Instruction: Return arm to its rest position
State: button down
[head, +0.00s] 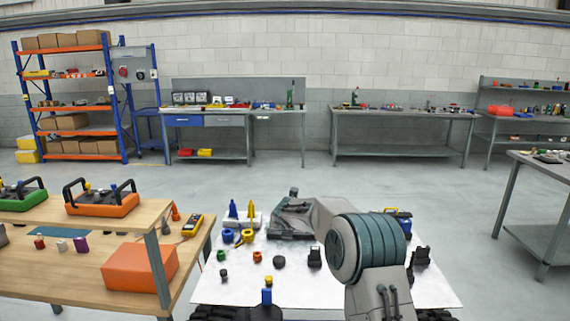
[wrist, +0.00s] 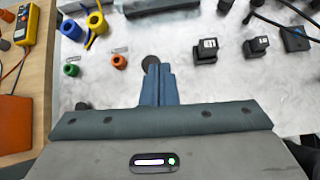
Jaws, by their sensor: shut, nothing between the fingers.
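My gripper (wrist: 159,72) shows in the wrist view with its two blue-grey fingers together and nothing between them. It is over the white-topped table (head: 215,290), and its tips overlap the edge of a dark round disc (wrist: 151,61) in the picture. I cannot tell the height between them. In the head view my arm reaches from the lower right over this table, bent at a large ribbed teal joint. The arm's far end lies near the table's back edge, and the fingers cannot be made out there.
Blue (wrist: 71,29) and yellow (wrist: 97,22) parts, a green ring (wrist: 71,70), an orange ring (wrist: 119,61) and black blocks (wrist: 206,50) lie around the gripper. A wooden bench (head: 60,265) with an orange box (head: 140,267) stands left. Open floor lies behind.

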jog(key=s+d+r+m+g+h, duration=0.1)
jog(key=s+d+r+m, duration=0.3)
jog(key=s+m, duration=0.3)
jog(key=s+d+r+m+g, duration=0.1)
jog(key=s+d+r+m, duration=0.3)
jog(key=s, duration=0.5)
jog(key=s+d+r+m+g+h, duration=0.1)
jog(key=s+d+r+m, duration=0.25)
jog(key=s+m, duration=0.4)
jog(key=s+d+f+m+g+y, duration=0.1)
jog(key=s+f+m, duration=0.1)
jog(key=s+m, duration=0.6)
jog(key=s+d+f+m+g+y, duration=0.1)
jog(key=s+m, duration=0.7)
jog(key=s, duration=1.2)
jog(key=shift+d+f+g, duration=0.2)
jog(key=shift+f+g, duration=0.3)
jog(key=shift+f, duration=0.25)
